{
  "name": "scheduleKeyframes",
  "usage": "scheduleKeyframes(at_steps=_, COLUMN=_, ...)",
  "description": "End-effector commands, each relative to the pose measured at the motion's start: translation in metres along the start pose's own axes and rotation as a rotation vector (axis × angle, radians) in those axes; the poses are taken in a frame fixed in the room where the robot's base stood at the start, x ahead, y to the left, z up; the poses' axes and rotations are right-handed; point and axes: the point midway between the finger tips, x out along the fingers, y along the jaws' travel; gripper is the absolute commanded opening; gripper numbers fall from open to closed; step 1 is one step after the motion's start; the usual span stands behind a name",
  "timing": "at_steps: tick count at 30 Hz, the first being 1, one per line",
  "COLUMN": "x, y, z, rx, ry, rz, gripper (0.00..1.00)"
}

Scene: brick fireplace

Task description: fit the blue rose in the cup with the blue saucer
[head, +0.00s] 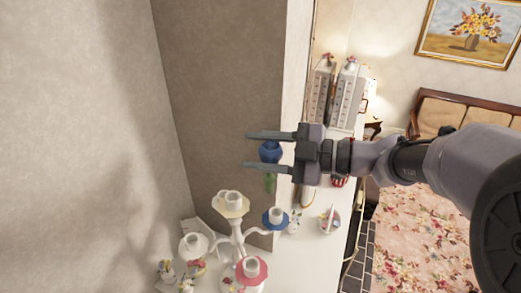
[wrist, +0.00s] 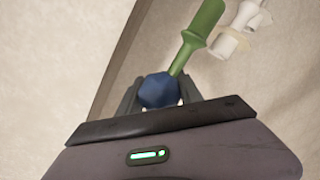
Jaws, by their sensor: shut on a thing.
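My gripper (head: 268,150) is shut on the blue rose (head: 270,152), above and left of the mantel. Its green stem (head: 270,183) points down in the head view. In the wrist view the blue rose (wrist: 158,90) sits between the fingers, with the green stem (wrist: 203,30) slanting up and right. A white candelabra stands below, with cups on coloured saucers. The blue saucer (head: 267,224) is on its right arm, with a white cup (head: 277,214) on it. The rose's stem is above this cup and apart from it.
Other candelabra cups have a cream saucer (head: 231,210) and a pink saucer (head: 249,279). Small flowered ornaments (head: 183,272) stand at lower left. A mug with a brush (head: 329,220) and two tall white box-like objects (head: 335,95) stand on the mantel (head: 315,254).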

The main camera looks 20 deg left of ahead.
Motion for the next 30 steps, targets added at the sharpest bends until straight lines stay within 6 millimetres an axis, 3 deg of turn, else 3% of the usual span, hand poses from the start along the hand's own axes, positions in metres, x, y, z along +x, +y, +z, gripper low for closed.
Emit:
scheduleKeyframes(at_steps=9, x=-0.004, y=-0.001, z=0.003, rx=-0.009, ry=-0.008, rz=-0.004, gripper=0.01)
scheduleKeyframes(at_steps=21, x=0.003, y=-0.033, z=0.038, rx=-0.007, ry=-0.008, rz=-0.004, gripper=0.01)
scheduleKeyframes(at_steps=30, x=0.004, y=-0.039, z=0.043, rx=-0.01, ry=-0.008, rz=-0.003, gripper=0.01)
